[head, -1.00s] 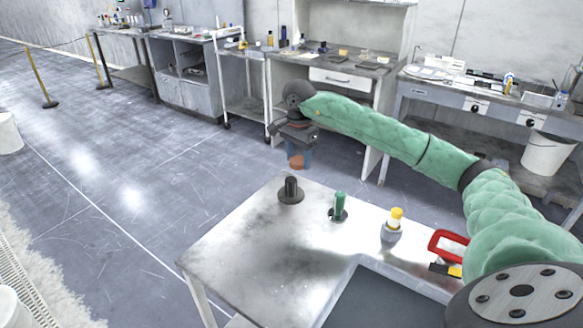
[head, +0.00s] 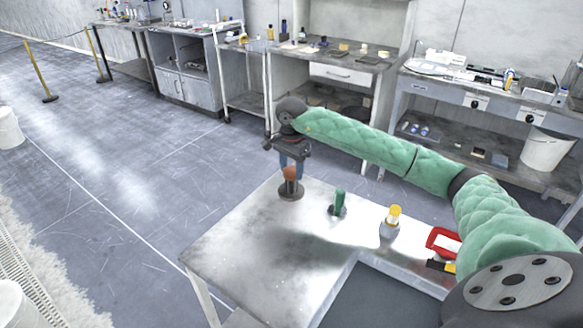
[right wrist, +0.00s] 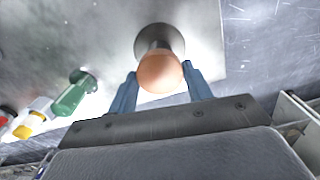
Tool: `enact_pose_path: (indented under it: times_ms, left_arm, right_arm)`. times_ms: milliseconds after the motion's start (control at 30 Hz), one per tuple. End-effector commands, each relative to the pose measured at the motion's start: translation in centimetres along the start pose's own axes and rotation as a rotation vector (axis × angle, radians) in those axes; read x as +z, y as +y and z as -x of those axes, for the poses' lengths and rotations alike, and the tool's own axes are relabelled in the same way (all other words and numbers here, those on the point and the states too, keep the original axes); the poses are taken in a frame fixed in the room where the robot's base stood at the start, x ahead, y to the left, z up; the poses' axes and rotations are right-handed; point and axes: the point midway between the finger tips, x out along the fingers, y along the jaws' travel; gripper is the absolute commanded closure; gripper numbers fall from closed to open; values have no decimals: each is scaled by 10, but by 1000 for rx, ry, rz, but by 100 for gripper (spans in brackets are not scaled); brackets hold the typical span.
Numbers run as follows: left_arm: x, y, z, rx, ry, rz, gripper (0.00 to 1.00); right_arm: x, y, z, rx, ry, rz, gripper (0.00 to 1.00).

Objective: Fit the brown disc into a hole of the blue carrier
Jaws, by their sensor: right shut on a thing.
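The brown disc (head: 290,174) is between the blue fingers of my right gripper (head: 291,164), which is shut on it. In the right wrist view the disc (right wrist: 160,73) shows as a rounded orange-brown piece between the two fingertips of the gripper (right wrist: 160,70). In the head view the disc overlaps the top of a dark post on a round base (head: 291,191) at the table's far corner. I cannot tell whether they touch. I make out no blue carrier in either view. My left gripper is not in view.
On the metal table (head: 255,240) stand a green-handled piece (head: 339,201) and a yellow-topped grey piece (head: 391,220). A red-framed item (head: 442,242) lies farther right. The table's left part is bare. Cluttered benches (head: 340,75) stand behind, with open floor to the left.

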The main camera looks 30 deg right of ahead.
Motion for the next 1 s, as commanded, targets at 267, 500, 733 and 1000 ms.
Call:
enact_pose_path:
  times_ms: [267,500,733,1000]
  left_arm:
    - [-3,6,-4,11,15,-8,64]
    - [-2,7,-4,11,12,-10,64]
    - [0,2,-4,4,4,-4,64]
    - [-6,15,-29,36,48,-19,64]
  right_arm:
    - [0,0,-2,0,0,0,29]
    - [0,0,-2,0,0,0,29]
    - [0,0,7,-1,1,0,29]
    - [0,-1,49,-3,1,0,29]
